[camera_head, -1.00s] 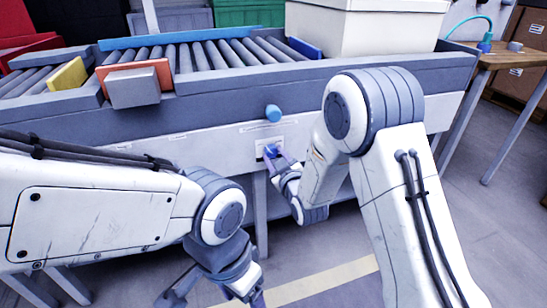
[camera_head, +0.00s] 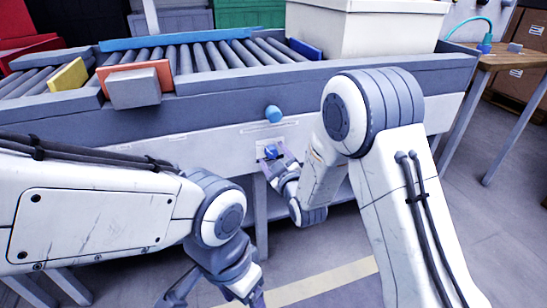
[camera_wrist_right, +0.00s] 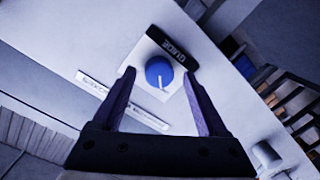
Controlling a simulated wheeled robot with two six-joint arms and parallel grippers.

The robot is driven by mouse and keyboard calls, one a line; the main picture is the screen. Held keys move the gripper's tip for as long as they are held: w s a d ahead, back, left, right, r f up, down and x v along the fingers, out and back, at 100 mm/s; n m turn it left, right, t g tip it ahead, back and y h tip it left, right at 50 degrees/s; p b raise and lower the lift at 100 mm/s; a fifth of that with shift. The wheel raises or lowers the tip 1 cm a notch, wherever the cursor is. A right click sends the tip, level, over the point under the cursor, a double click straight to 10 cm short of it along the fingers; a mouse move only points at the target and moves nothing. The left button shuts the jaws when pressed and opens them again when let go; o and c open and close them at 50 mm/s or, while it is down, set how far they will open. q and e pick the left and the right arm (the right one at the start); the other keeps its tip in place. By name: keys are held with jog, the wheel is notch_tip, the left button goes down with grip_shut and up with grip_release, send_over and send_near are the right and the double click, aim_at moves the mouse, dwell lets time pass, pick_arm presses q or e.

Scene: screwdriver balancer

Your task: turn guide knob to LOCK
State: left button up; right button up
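The guide knob (camera_wrist_right: 159,73) is a round blue knob with a white pointer line, on a pale plate under a dark label reading GUIDE. In the head view the knob (camera_head: 271,152) sits on the conveyor's front panel. My right gripper (camera_wrist_right: 158,85) is open, with one finger on each side of the knob in the wrist view and visible gaps to it. In the head view the right gripper (camera_head: 275,158) is at the knob. My left gripper (camera_head: 217,299) is low at the bottom, away from the panel; its fingers are partly cut off.
A light-blue cylinder (camera_head: 273,113) sticks out of the panel just above the knob. The roller conveyor (camera_head: 215,54) carries a large white bin (camera_head: 365,25). An orange-framed grey block (camera_head: 134,88) and a yellow block (camera_head: 68,76) are at left. A wooden table (camera_head: 505,58) stands at right.

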jog(key=shift+s+d, duration=0.25)
jog(key=shift+s, duration=0.2)
jog(key=p+v, duration=0.6)
jog(key=v, duration=0.3)
jog(key=shift+s, duration=0.25)
